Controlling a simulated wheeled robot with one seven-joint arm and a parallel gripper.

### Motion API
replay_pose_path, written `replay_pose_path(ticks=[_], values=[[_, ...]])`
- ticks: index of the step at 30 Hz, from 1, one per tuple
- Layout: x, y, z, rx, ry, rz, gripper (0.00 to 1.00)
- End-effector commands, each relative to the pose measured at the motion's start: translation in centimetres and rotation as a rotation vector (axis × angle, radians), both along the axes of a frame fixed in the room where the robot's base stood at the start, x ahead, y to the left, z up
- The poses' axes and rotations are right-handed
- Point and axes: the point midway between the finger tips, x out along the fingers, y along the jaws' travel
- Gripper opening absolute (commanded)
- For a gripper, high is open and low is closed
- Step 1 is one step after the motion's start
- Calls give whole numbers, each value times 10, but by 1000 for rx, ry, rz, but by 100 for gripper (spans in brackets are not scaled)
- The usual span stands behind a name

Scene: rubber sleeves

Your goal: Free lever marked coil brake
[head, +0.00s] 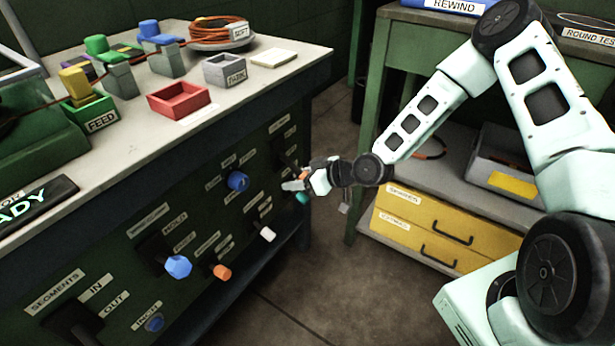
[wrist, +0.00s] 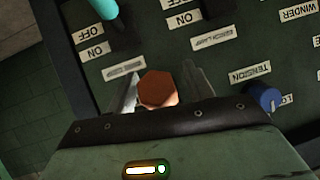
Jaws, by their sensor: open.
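My gripper (head: 297,181) is at the far right end of the dark green front panel (head: 120,255). In the wrist view its two fingers stand open on either side of an orange-brown hexagonal knob (wrist: 158,88). I cannot tell whether either finger touches it. A bit of orange (head: 304,174) shows at the fingers in the head view. The knob's lower part is hidden by my gripper.
A teal lever (wrist: 105,8) is close by, also in the head view (head: 301,198). A blue TENSION knob (wrist: 263,97) is to the side. A white handle (head: 267,234), an orange handle (head: 222,272) and a blue hexagonal handle (head: 178,266) stick out. A shelf (head: 450,183) stands right.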

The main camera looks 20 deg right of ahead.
Motion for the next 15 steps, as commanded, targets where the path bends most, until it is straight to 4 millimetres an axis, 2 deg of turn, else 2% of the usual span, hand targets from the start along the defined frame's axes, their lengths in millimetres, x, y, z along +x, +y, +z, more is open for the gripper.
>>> replay_pose_path(ticks=[5, 15], values=[[-11, -12, 10, -2, 0, -2, 52], [-59, -62, 48, -2, 0, -4, 52]])
